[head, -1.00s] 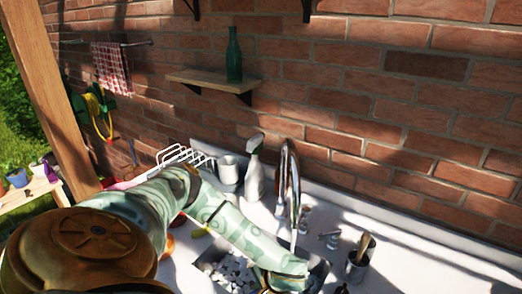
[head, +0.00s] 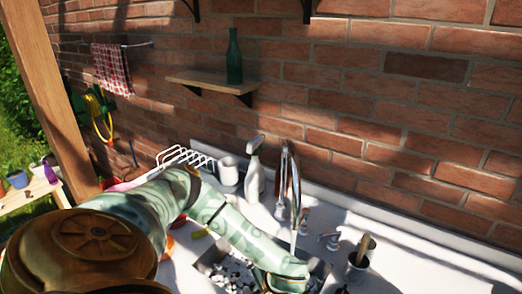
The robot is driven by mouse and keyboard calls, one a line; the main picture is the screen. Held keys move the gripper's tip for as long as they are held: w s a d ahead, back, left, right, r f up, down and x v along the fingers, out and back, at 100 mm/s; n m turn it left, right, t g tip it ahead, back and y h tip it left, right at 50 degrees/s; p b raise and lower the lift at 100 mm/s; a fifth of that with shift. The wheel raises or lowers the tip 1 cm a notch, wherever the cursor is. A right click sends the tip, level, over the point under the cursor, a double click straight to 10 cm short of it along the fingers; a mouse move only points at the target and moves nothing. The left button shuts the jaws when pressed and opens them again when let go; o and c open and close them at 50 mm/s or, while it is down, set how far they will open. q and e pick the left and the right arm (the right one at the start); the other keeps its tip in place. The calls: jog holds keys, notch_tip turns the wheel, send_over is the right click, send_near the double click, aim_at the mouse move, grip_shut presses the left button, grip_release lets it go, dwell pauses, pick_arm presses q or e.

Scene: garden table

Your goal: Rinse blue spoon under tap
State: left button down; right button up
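The tap (head: 290,190) stands at the back of the sink, and a pale stream seems to fall from its spout. The sink basin (head: 207,262) is partly covered by my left arm and holds several white pieces. My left arm reaches from the left over the basin; its gripper is below the picture's bottom edge or hidden behind the arm. The blue spoon cannot be seen. My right gripper is not in the picture.
A white spray bottle (head: 255,172), a white mug (head: 229,170) and a dish rack (head: 185,155) stand behind my arm. A metal cup (head: 356,268) with a utensil stands right of the basin. The white counter (head: 420,268) is clear at the right.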

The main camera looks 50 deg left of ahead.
pick_arm(q)
jog(key=d+r+p, duration=0.4)
jog(key=d+p, duration=0.2)
jog(key=d, duration=0.2)
jog(key=shift+s, duration=0.3)
dwell(0.8)
